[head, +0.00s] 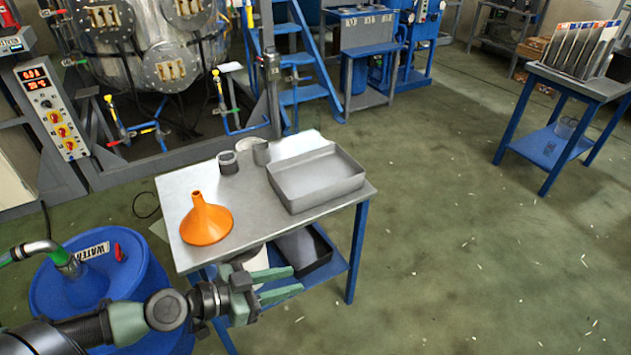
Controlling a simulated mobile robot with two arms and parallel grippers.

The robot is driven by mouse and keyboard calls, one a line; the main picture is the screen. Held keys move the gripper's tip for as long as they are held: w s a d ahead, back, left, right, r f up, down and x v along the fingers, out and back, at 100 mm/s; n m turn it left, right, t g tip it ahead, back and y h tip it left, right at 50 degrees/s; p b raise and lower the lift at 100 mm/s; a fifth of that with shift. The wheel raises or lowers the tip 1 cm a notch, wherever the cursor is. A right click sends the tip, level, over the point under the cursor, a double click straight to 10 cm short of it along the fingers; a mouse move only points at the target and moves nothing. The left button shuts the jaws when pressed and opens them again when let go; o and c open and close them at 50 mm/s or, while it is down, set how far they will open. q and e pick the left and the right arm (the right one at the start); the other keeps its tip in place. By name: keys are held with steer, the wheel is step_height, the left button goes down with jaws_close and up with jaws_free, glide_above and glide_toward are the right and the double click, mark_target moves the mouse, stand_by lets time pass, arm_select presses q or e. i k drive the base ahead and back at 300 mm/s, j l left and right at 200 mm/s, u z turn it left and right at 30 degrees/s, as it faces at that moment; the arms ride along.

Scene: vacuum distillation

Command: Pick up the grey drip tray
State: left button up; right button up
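The grey drip tray (317,180) is a shallow rectangular metal tray lying on the right half of a small steel-topped table (258,229). It looks empty. My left gripper (286,283) comes in from the lower left and is in front of the table's near edge, apart from the tray and nearer to me. Its two green fingers are spread with a gap between them, and nothing is held. My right gripper is not in this view.
An orange funnel (206,222) stands on the table's left side. A blue drum (95,275) stands at the left. A dark bin (309,258) sits on the lower shelf.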

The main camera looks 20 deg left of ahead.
mark_target(304, 181)
steer(key=i+j, duration=1.05)
steer(key=i, duration=0.25)
